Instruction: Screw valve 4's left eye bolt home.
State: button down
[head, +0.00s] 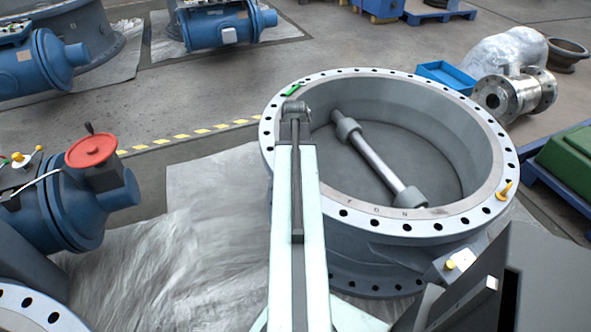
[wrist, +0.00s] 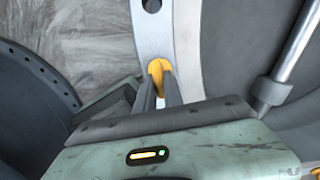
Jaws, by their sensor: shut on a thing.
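The large grey valve (head: 398,213) lies with its round opening upward, its pale flange ring pierced by bolt holes. In the wrist view, a yellow eye bolt (wrist: 158,65) stands at the flange (wrist: 152,38). My gripper (wrist: 158,80) is shut on this eye bolt, its two fingers close together around the lower part of the ring. The thread and seat are hidden, so I cannot tell how deep it sits. In the head view my arm covers the left flange side, and gripper and held bolt are hidden. Another yellow eye bolt (head: 505,190) stands on the right flange side.
A shaft (head: 375,158) crosses the valve's opening. A small green piece (head: 293,89) lies at the flange's upper left. A blue valve with a red handwheel (head: 90,150) stands at left. A steel fitting (head: 515,93) and blue bin (head: 446,76) are behind right.

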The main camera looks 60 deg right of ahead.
jog(key=shift+s, duration=0.2)
jog(key=c, duration=1.5)
grip_release()
jog(key=shift+o, duration=0.2)
notch_tip(320, 180, up, 8)
jog(key=p, duration=0.8)
jog(key=shift+f, duration=0.1)
jog(key=shift+w, duration=0.15)
